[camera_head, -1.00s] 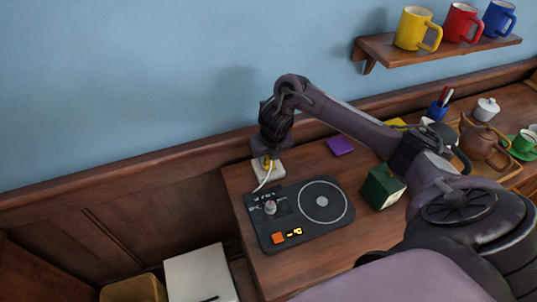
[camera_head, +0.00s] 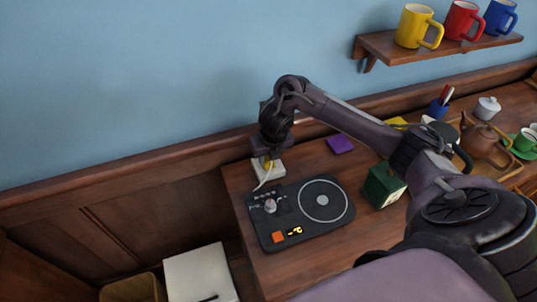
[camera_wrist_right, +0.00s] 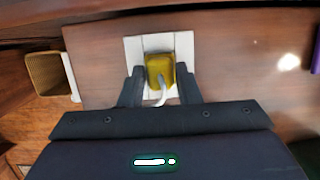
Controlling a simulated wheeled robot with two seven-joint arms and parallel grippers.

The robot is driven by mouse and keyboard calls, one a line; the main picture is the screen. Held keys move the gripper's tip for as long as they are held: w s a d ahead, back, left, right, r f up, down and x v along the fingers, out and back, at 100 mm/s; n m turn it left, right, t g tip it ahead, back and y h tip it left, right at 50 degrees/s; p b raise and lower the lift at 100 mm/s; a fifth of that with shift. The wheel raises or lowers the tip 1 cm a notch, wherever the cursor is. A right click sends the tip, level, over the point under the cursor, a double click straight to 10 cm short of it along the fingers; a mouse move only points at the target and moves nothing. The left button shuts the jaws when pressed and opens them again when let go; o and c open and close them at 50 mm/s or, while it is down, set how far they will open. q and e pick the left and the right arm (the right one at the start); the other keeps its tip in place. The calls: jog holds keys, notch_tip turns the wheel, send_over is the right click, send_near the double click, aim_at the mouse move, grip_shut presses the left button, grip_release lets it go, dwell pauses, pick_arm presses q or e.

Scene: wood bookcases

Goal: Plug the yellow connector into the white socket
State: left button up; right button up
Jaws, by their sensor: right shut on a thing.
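The yellow connector (camera_wrist_right: 160,70) is between the fingertips of my right gripper (camera_wrist_right: 160,82), which is shut on it, over the white socket (camera_wrist_right: 184,45). A pale cable (camera_wrist_right: 160,97) runs from the connector. In the head view my right gripper (camera_head: 268,158) points down at the back left corner of the desk. The yellow connector (camera_head: 268,164) shows just under it, and the white socket (camera_head: 276,174) lies below. The connector looks to be at the socket, but I cannot tell how deep it sits. My left gripper is not in view.
A black turntable (camera_head: 300,212) lies just in front of the socket. A dark green box (camera_head: 383,186) and a purple pad (camera_head: 340,145) are to the right. The wall (camera_head: 130,80) rises close behind. A tray with a brown teapot (camera_head: 482,138) stands farther right.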

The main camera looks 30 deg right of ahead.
jog(key=shift+f, duration=0.2)
jog(key=o, duration=1)
jog(key=shift+o, duration=0.2)
jog(key=p+v, duration=0.3)
jog(key=v, duration=0.4)
jog(key=shift+r, duration=0.4)
jog(key=shift+s, duration=0.15)
